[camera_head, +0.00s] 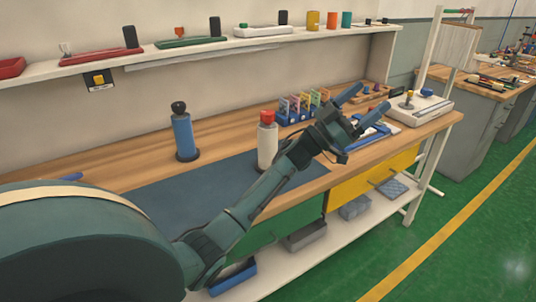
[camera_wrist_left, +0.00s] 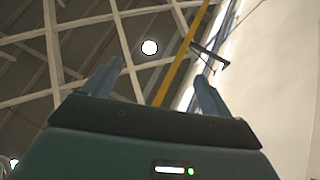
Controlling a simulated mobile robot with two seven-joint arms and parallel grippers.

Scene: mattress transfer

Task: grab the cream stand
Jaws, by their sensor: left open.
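The cream stand (camera_head: 266,147) is an upright cream cylinder with a red knob on top and a dark base, standing on the workbench near the blue-grey mat. My left forearm passes in front of its lower right side and hides part of it. My left gripper (camera_head: 364,103) is open and empty, to the right of the stand and apart from it, with its fingers pointing up and right. In the left wrist view, the two blue-grey fingers (camera_wrist_left: 160,72) are spread, with only ceiling and wall beyond them. My right gripper is not in view.
A blue stand (camera_head: 184,137) with a black knob stands left of the cream one. A blue rack with colourful pieces (camera_head: 290,111) is behind the gripper. A white device (camera_head: 420,108) is at the bench's right end. The mat (camera_head: 185,192) is largely clear.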

